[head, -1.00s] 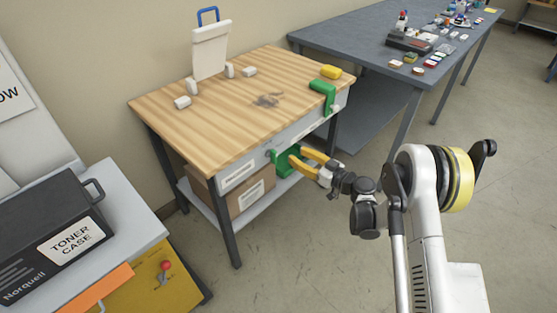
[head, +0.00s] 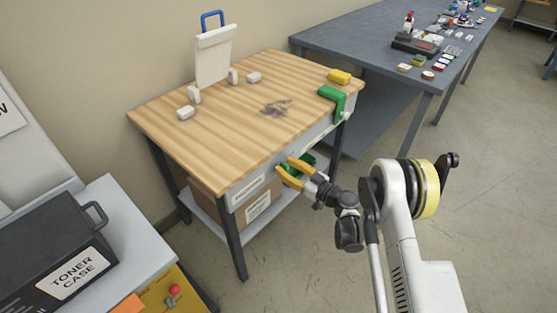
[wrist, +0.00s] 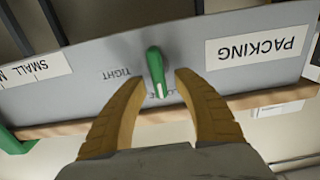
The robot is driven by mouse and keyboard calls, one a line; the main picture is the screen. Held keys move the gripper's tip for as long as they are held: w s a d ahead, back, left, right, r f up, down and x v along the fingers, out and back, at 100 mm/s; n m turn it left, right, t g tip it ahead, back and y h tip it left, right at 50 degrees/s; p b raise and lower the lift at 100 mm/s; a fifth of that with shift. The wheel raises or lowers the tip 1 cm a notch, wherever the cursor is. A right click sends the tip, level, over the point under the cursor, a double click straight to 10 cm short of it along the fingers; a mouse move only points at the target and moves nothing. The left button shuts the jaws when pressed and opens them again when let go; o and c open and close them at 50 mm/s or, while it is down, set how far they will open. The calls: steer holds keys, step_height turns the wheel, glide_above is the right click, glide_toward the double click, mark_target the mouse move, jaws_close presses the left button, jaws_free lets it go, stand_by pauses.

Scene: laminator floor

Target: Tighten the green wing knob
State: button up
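The green wing knob (wrist: 156,72) sits on the grey front panel (wrist: 90,70) of the wood-topped bench. In the wrist view it lies between my gripper's two yellow fingertips, with a gap on each side. The upside-down word TIGHT is on the panel to its left; another marking is mostly hidden behind the knob's lower end. My gripper (wrist: 162,82) is open. In the head view my gripper (head: 285,167) is at the bench's front, and I cannot make out the knob clearly there.
A green clamp (head: 332,94) grips the bench's right corner. A yellow block (head: 340,77), white blocks and an upright white board (head: 214,55) stand on the bench top (head: 215,110). A black toner case (head: 50,250) is at lower left. The floor at right is clear.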

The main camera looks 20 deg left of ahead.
steer(key=shift+a, duration=0.15)
steer(key=shift+r, duration=0.1)
jaws_close()
